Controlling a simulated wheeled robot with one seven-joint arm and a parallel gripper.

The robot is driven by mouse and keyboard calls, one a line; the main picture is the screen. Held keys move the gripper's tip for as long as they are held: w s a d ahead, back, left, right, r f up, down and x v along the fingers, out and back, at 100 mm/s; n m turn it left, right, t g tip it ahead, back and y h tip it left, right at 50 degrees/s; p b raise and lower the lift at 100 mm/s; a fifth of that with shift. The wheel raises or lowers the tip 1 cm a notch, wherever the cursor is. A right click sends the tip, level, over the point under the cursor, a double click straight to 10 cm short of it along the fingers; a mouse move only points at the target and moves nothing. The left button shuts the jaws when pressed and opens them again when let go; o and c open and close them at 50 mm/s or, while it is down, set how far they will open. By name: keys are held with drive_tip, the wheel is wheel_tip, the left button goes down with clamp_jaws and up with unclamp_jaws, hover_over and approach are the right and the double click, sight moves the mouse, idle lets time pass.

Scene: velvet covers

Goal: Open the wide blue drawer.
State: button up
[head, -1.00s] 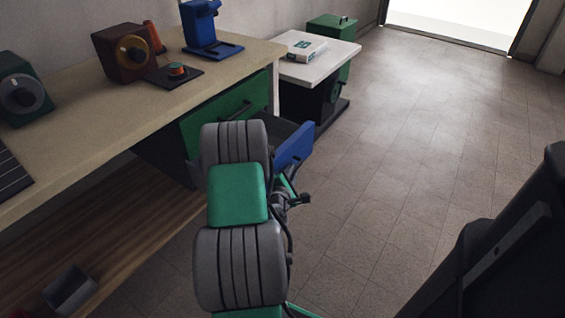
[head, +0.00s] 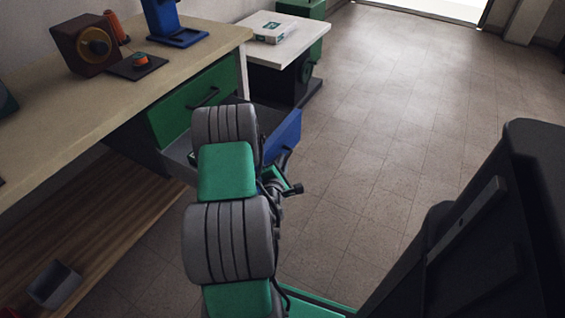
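The wide blue drawer (head: 287,133) is under the workbench and pulled out, with its grey inside partly showing behind the blue front. A dark handle is partly visible on its outer face. My grey and green arm stands in front of the drawer and covers much of it. Dark parts near the end of my arm, around my gripper (head: 287,188), show just below the blue front. The fingers cannot be made out, nor whether they touch the handle.
A green drawer (head: 197,100) above the blue one is shut. The workbench (head: 90,105) carries a brown machine (head: 84,44), a red-button box (head: 138,64) and a blue stand (head: 172,25). A white side table (head: 290,45) stands beyond. Open tiled floor lies to the right.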

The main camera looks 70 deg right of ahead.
drive_tip(key=shift+o, duration=0.4)
drive_tip(key=shift+a, duration=0.1)
drive_tip(key=shift+a, duration=0.3)
drive_tip(key=b+v, duration=0.1)
drive_tip(key=v, duration=0.6)
drive_tip(key=shift+b, duration=0.35)
drive_tip(key=shift+r, duration=0.1)
